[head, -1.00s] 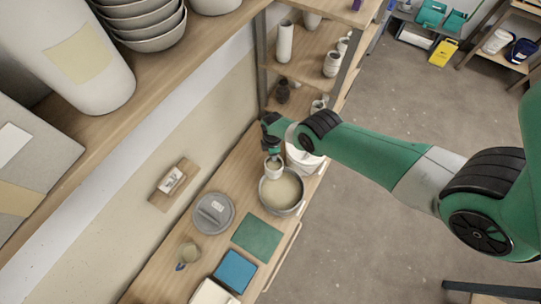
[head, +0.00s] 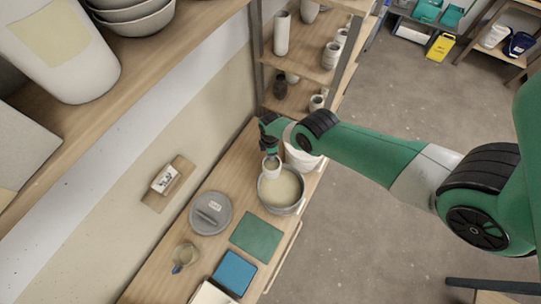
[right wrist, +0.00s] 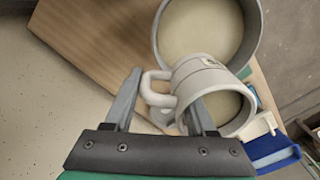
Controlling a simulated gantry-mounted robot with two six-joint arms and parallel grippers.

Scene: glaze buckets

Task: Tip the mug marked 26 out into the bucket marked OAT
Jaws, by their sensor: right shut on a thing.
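The bucket (right wrist: 258,42) is just beyond the mug. No OAT marking is readable on it. My left gripper is not in view.
A white bucket (head: 302,160) stands behind the grey one. A shelf of pots (head: 300,62) stands at the back.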

